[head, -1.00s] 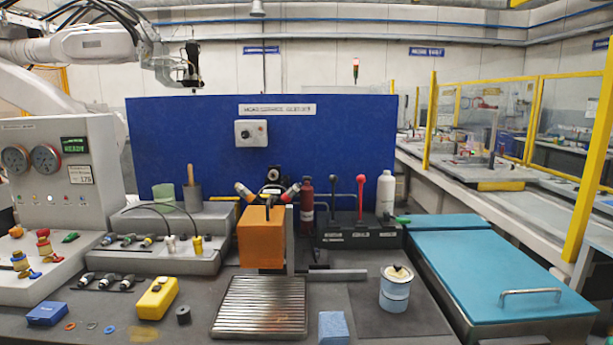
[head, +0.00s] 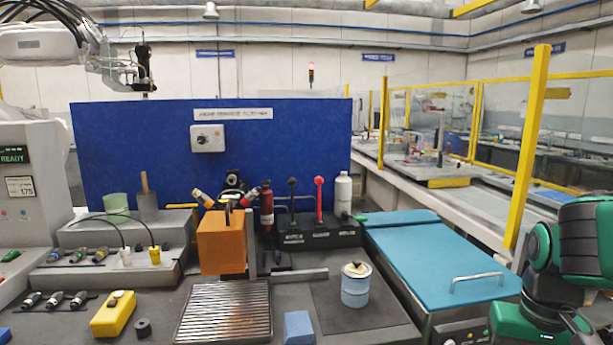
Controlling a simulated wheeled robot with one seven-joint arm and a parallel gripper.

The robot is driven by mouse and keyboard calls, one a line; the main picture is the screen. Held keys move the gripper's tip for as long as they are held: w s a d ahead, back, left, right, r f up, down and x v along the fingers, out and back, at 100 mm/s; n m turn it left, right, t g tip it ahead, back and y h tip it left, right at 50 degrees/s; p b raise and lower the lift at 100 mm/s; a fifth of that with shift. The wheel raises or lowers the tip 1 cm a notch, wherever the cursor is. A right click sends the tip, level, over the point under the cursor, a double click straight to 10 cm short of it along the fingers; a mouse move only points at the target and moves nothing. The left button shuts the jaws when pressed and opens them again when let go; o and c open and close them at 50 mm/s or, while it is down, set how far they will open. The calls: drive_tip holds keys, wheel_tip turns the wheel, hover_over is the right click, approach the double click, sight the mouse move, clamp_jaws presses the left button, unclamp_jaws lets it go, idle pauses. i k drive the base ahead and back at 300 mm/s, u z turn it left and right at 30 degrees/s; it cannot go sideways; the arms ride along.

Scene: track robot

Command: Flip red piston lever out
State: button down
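A red lever (head: 319,200) with a red knob stands about upright on a black control block (head: 318,237), in the head view near the middle, in front of the blue panel. It is the only thing I see that fits the red piston lever. A black-knobbed lever (head: 292,200) stands just left of it. The labels on the block are too small to read. Parts of a green and black arm (head: 575,255), likely mine, show at the right edge, far from the lever. I cannot make out my gripper's fingers in the head view.
A white bottle (head: 343,193) and a red bottle (head: 267,208) flank the levers. An orange box (head: 221,243) and a paint can (head: 355,288) stand nearer. A teal-topped case (head: 430,262) lies to the right. A white cabled arm (head: 110,68) hangs upper left.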

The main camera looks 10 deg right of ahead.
sight(319, 180)
drive_tip(key=i, duration=0.95)
drive_tip(key=z, duration=0.1)
